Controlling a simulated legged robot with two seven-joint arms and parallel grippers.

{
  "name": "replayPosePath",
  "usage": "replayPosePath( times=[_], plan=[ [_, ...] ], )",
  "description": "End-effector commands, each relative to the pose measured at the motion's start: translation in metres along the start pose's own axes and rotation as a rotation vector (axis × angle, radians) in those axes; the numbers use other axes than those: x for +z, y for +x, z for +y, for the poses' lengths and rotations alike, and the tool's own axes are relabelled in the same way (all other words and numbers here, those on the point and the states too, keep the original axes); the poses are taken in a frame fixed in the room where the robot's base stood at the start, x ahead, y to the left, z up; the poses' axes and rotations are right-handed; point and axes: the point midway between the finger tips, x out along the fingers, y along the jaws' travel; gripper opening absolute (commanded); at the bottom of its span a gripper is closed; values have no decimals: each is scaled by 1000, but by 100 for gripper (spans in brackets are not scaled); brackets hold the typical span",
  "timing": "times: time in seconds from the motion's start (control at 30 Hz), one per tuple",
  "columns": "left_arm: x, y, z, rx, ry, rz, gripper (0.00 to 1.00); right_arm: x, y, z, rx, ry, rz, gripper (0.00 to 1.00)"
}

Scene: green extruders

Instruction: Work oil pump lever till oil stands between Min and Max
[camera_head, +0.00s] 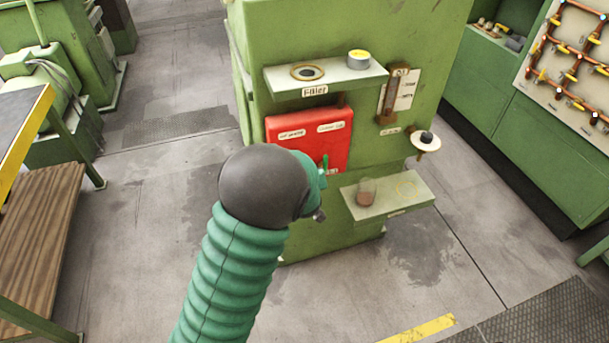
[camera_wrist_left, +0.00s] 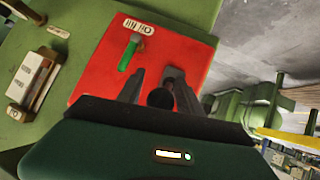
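The green machine carries a red panel (camera_head: 310,139) with pale labels and a small green handle (camera_head: 325,162). The panel (camera_wrist_left: 150,60) and handle (camera_wrist_left: 128,57) also show in the left wrist view. My left gripper (camera_wrist_left: 156,72) is in front of the panel, its fingers apart. A dark round knob (camera_wrist_left: 160,98) shows between them; I cannot tell if they touch it or if it is the pump lever. A narrow sight gauge (camera_head: 391,95) is right of the panel; its oil level is too small to read. My dark wrist hides the panel's lower left. My right gripper is out of view.
A lower shelf (camera_head: 390,198) carries a glass of brown liquid (camera_head: 366,192). A black knob on a white disc (camera_head: 426,141) juts out at right. The floor in front is open.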

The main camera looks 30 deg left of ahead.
Motion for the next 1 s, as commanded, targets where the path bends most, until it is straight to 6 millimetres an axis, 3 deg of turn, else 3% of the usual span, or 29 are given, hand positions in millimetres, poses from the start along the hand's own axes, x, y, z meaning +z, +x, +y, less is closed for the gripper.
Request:
replayPosePath(
  times=[0.33,0.47,0.8,1.0],
  plan=[
    [4,0,0,-3,1,-9,50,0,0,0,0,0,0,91],
    [2,-15,1,-1,2,-8,50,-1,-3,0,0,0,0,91],
    [-1,-112,2,2,0,-8,50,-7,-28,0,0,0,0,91],
    [0,-155,2,0,1,-9,50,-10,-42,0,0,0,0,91]
  ],
)
